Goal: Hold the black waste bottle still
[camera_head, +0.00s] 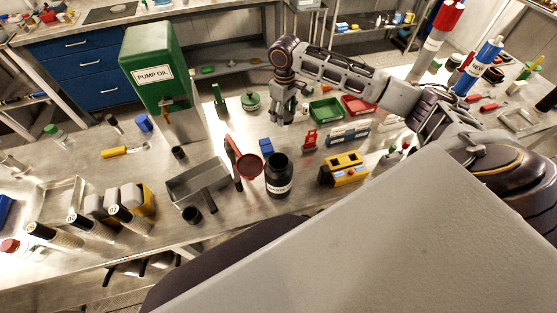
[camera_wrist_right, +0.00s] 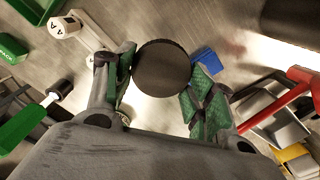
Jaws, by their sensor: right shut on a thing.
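The black waste bottle (camera_head: 279,181) stands upright on the bench near its front edge, with a white label on its side. My right gripper (camera_head: 285,118) is above the bench behind the bottle and apart from it. In the right wrist view its green-padded fingers (camera_wrist_right: 160,88) are shut on a dark round piece (camera_wrist_right: 161,66) that looks like a cap. That piece is hard to make out in the head view. My left gripper is not in view.
A red funnel (camera_head: 248,167) and grey scoop-like tray (camera_head: 199,182) stand left of the bottle. A yellow box (camera_head: 345,168) is to its right, a blue block (camera_head: 266,147) behind. Green tray (camera_head: 326,109) and red tray (camera_head: 359,104) lie right of my gripper.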

